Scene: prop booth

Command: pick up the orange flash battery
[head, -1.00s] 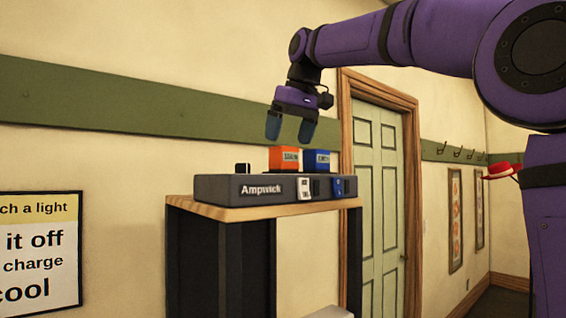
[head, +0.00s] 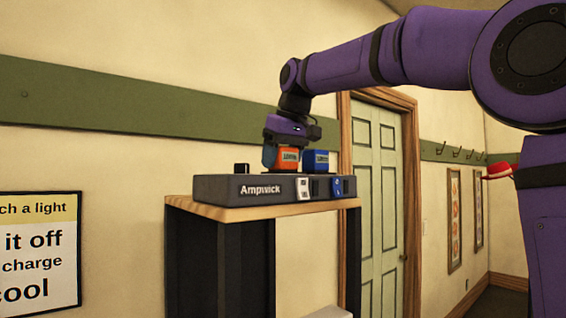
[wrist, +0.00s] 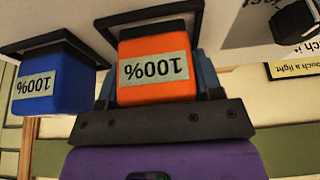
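The orange flash battery (head: 288,157) stands in the grey Ampwick charger (head: 240,191), which sits on the wooden top of a dark stand. In the wrist view the orange battery (wrist: 157,52) shows a label reading 100%, upside down. My gripper (head: 286,158) is lowered over it, pointing down. Its fingers are on either side of the battery, one at the left and one at the right. They look open, with the battery between them; contact is hard to see.
A blue battery (head: 316,160) stands in the charger close to the right of the orange one; it also shows in the wrist view (wrist: 52,82). A small black object (head: 242,168) is at the charger's left. A wall sign (head: 38,248) and a green door (head: 378,190) are behind.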

